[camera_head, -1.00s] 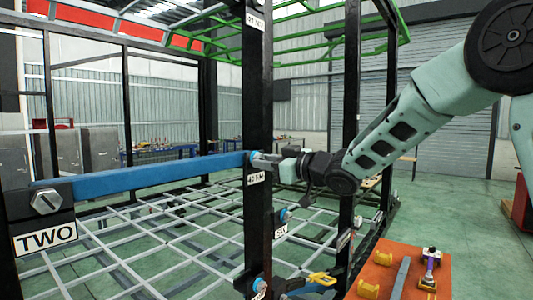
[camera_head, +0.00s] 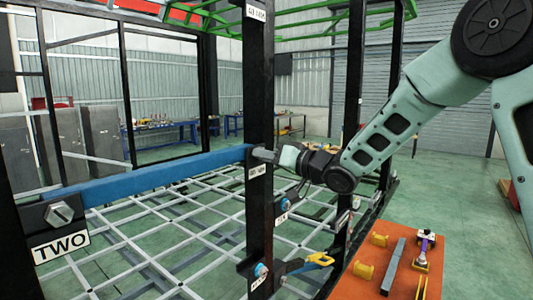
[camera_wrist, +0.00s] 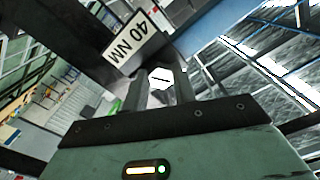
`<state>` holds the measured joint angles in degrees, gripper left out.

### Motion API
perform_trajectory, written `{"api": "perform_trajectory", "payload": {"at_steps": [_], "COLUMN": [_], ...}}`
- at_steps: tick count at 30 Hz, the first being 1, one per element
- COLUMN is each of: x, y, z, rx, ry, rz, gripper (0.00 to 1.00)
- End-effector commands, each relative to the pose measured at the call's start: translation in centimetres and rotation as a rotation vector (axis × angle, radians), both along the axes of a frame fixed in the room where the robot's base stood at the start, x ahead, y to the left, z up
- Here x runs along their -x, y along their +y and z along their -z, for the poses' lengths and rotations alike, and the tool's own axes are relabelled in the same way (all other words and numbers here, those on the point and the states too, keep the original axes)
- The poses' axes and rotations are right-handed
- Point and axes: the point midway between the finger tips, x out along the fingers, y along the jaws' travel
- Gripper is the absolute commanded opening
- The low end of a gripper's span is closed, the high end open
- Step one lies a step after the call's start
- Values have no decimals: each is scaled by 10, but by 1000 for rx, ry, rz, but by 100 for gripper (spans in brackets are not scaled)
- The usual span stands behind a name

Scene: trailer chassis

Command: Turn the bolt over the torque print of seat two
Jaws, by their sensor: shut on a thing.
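My gripper (camera_head: 268,155) is shut at the black post, at the right end of the blue beam (camera_head: 165,170). In the wrist view a pale hex bolt head (camera_wrist: 160,78) with a dark line across it sits between my gripper's fingers (camera_wrist: 158,90). In the head view my gripper hides this bolt. The torque print "40 NM" (camera_wrist: 139,42) is on the post beside the bolt; in the head view the label (camera_head: 260,171) lies just below my gripper. At the beam's left end a large hex bolt (camera_head: 59,214) sits above the "TWO" sign (camera_head: 61,248).
Lower on the post is another bolt (camera_head: 261,270) with a blue ring. A bolt (camera_head: 285,205) with its own label is on the post's right side. An orange table (camera_head: 400,262) with yellow holders, a grey bar and a tool stands at lower right. Green floor lies beyond it.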

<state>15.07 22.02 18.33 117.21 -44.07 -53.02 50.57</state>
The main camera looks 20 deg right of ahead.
Motion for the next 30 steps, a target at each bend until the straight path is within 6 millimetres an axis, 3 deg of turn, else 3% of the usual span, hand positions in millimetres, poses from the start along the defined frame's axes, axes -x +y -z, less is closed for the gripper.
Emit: {"api": "perform_trajectory", "payload": {"at_steps": [16, 17, 19, 30], "x": [0, 0, 0, 4], "y": [-2, -2, -2, -4], "z": [3, 3, 2, 2], "rx": [-19, -19, -19, -20], "ry": [21, 21, 21, 16], "rz": [5, 5, 4, 3], "gripper": [4, 30, 49, 49]}}
